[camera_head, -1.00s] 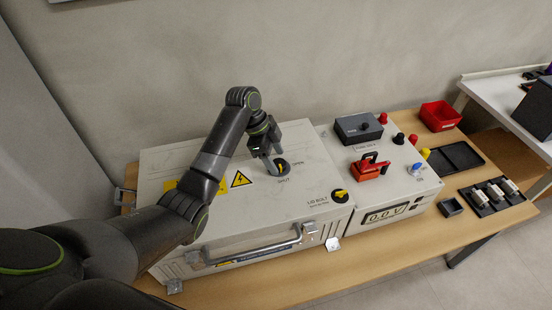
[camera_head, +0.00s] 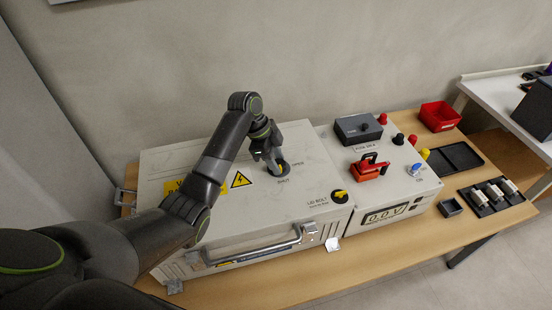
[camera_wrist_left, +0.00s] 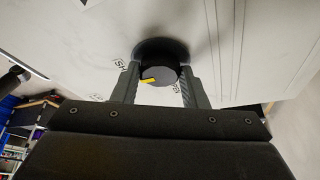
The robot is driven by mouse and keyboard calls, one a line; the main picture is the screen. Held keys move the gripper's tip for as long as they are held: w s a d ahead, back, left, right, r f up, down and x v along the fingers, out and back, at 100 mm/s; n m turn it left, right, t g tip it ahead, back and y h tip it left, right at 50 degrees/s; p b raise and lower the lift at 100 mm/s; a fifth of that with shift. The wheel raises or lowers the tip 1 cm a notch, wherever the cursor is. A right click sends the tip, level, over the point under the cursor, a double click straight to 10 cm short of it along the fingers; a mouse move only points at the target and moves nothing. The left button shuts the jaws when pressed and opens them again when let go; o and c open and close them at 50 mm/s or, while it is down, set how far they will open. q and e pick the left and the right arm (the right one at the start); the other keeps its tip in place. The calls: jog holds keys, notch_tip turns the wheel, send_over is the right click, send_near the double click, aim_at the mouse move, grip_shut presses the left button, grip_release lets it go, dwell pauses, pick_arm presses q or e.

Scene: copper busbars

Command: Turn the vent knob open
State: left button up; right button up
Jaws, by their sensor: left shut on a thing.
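The vent knob (camera_wrist_left: 160,75) is a round dark knob with a yellow pointer mark, on a dark disc on the lid of the white box (camera_head: 290,212). The words OPEN and SHUT are printed beside it. My left gripper (camera_head: 275,168) comes down onto the knob from above. In the left wrist view its two fingers (camera_wrist_left: 160,85) are on either side of the knob, shut on it. In that view the yellow mark points to the left. In the head view the gripper partly hides the knob. My right gripper is not in view.
A yellow lid bolt knob (camera_head: 340,196) and a front handle (camera_head: 255,250) are on the box. To the right stands a unit with a red clamp-like part (camera_head: 369,168) and a 0.0 V display (camera_head: 385,216). A red bin (camera_head: 440,116) is further back.

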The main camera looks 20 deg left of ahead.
pick_arm(q)
jog(key=shift+r+n+p, duration=0.25)
jog(key=shift+n+p, duration=0.15)
jog(key=shift+p, duration=0.25)
jog(key=n+t+y+p, duration=0.1)
jog(key=n+p, duration=0.2)
jog(key=p, duration=0.1)
jog(key=n+t+y+p, duration=0.1)
jog(key=n+p, duration=0.3)
jog(key=p, duration=0.1)
jog(key=n+t+p, duration=0.1)
jog(key=n+p, duration=0.3)
jog(key=p, duration=0.1)
jog(key=shift+s+d+t+y, duration=0.3)
jog(key=shift+s+y, duration=0.05)
jog(key=shift+y, duration=0.05)
jog(key=n+y+p, duration=0.1)
jog(key=n, duration=0.1)
jog(key=shift+d+n+p, duration=0.1)
jog(key=shift+n+p, duration=0.2)
jog(key=shift+p, duration=0.1)
jog(key=shift+f+n+y+p, duration=0.15)
jog(key=shift+n+y+p, duration=0.45)
jog(key=shift+n, duration=1)
jog(key=o, duration=1)
jog(key=shift+c, duration=0.2)
